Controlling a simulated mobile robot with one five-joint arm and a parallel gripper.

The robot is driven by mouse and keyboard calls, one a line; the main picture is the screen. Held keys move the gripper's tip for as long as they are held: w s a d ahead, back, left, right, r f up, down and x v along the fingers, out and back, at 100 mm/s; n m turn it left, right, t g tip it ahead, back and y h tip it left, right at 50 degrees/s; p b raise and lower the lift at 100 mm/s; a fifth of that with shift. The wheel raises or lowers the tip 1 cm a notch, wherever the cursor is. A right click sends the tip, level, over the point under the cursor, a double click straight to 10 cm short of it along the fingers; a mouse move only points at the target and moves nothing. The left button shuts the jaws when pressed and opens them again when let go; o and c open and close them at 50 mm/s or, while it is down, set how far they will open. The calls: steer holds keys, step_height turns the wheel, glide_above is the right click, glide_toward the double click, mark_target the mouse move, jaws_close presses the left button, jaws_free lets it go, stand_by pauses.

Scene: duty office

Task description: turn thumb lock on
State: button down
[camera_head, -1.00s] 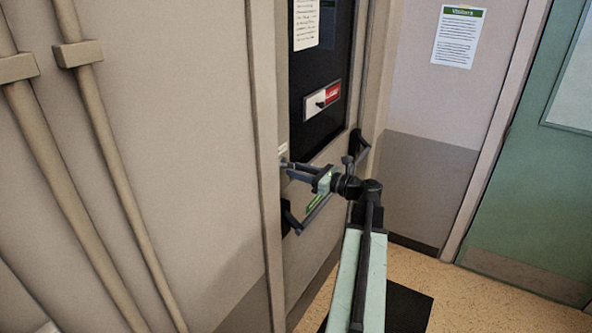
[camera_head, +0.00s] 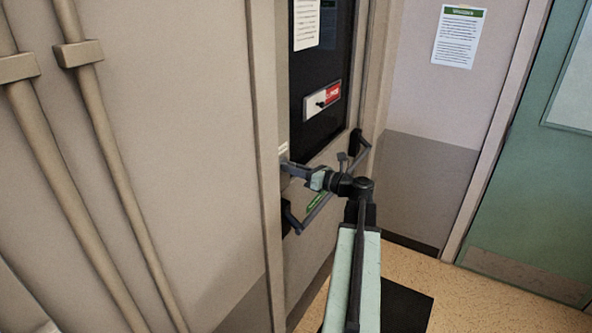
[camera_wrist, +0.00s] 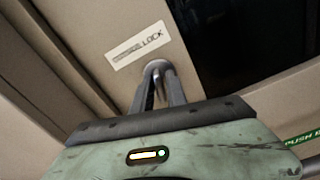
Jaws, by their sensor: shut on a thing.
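The thumb lock (camera_wrist: 156,68) is a small grey metal knob on the beige door, just below a white label (camera_wrist: 139,46) that reads "LOCK" in the wrist view. My gripper (camera_wrist: 158,84) is shut on it, with the two dark fingers reaching up to its sides. The fingers hide much of the knob. In the head view my gripper (camera_head: 287,166) meets the door near its left edge, and the knob is too small and covered to make out there.
A push bar (camera_head: 318,207) with a green label crosses the door just below my gripper. A dark window panel (camera_head: 318,130) with a red and white sign (camera_head: 323,99) is above. A green door (camera_head: 525,190) stands at the right, with open floor before it.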

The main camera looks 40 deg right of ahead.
steer(key=m, duration=0.9)
steer(key=shift+m, duration=0.3)
steer(key=c, duration=1.5)
jaws_free()
steer(key=shift+s, duration=0.1)
steer(key=shift+v, duration=4.45)
